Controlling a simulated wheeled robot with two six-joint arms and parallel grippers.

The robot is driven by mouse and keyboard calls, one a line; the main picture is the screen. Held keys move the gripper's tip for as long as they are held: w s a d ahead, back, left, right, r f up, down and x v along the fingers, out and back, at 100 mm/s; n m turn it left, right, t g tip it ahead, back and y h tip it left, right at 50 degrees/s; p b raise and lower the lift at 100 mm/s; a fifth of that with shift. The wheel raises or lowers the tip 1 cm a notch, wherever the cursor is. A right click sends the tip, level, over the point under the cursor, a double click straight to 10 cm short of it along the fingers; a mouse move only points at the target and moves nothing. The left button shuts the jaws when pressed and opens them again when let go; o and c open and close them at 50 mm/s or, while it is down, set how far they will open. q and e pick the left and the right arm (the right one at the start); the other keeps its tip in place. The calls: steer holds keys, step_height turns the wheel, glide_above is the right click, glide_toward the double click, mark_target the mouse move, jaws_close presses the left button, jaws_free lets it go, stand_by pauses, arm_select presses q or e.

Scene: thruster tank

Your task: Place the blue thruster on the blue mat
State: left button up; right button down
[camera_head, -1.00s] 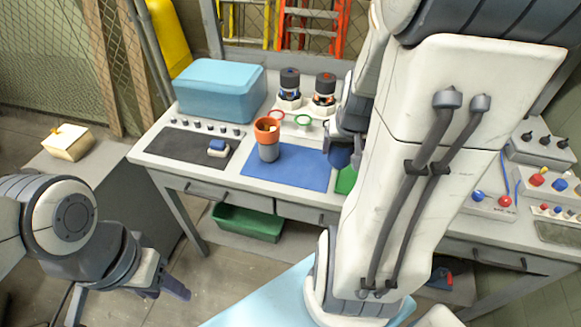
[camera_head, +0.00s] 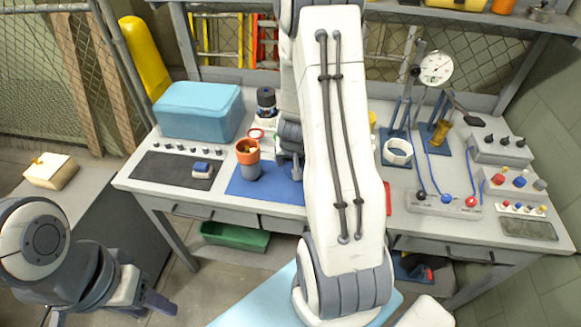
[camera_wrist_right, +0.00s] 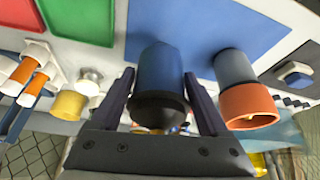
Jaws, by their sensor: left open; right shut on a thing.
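A blue thruster (camera_wrist_right: 158,72) with a dark nozzle is between the fingers of my right gripper (camera_wrist_right: 160,90), which is shut on it. In the right wrist view it overlaps the left part of the blue mat (camera_wrist_right: 245,28); I cannot tell if it touches. In the head view the blue mat (camera_head: 268,190) lies on the table, its right part hidden by my right arm. My right gripper (camera_head: 296,168) shows only partly there. A grey thruster with an orange nozzle (camera_head: 247,152) stands on the mat, left of my right gripper. My left gripper (camera_head: 112,311) is open and empty, away from the table.
A light-blue box (camera_head: 198,112) stands at the back left, behind a dark panel (camera_head: 165,172) with a small blue-and-white part (camera_head: 202,170). Green (camera_wrist_right: 85,35) and red (camera_wrist_right: 22,22) mats lie beside the blue one. A dial gauge (camera_head: 436,67) and control boxes stand on the right.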

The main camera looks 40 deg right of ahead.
steer(key=shift+w+f, duration=0.2)
steer(key=shift+w, duration=0.15)
steer(key=shift+w+f, duration=0.1)
steer(key=shift+f, duration=0.05)
step_height(320, 180, down, 4)
steer(key=b, duration=0.4)
jaws_free()
